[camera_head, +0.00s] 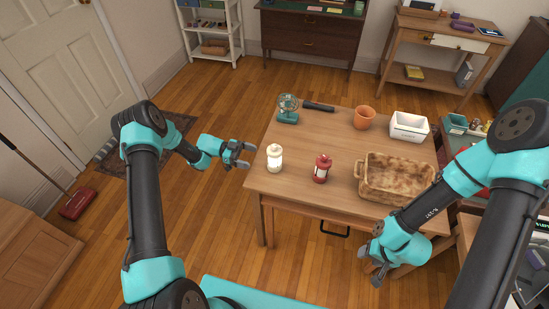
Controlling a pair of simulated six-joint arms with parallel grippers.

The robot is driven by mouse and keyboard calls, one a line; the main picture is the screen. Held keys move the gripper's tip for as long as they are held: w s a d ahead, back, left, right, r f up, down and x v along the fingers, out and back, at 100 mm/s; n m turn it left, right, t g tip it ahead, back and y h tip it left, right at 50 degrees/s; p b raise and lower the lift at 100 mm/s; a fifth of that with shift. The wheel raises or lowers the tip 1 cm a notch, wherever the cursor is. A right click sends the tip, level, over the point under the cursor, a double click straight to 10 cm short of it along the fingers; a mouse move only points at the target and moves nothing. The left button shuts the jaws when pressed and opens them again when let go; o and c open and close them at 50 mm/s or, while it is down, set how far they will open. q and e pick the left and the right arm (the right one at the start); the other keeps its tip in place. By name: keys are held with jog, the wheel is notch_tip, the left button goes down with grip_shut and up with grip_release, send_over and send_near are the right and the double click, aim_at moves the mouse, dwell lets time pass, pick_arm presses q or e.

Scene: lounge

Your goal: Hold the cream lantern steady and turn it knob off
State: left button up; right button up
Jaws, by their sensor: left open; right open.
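The cream lantern (275,160) stands upright near the left edge of the wooden table (312,135), and its body glows. Its knob is too small to make out. My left gripper (247,155) is open and empty just left of the lantern, at about its height in the picture and apart from it. My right gripper (369,266) is open and empty low in front of the table's front edge, far from the lantern.
A red lantern (322,169) stands right of the cream one. A basket (398,180) sits at the front right. Behind are a small teal fan (287,110), a dark flashlight (318,106), a terracotta pot (364,118) and a white bin (409,127). The table's middle is clear.

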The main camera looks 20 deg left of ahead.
aim_at(272, 162)
pick_arm(q)
jog(key=shift+d, duration=0.15)
jog(key=shift+d+f, duration=0.15)
jog(key=shift+d, duration=1.45)
jog(key=shift+d+f, duration=0.2)
jog(key=shift+d, duration=1.45)
jog(key=shift+d+f, duration=0.15)
jog(key=shift+d, duration=1.45)
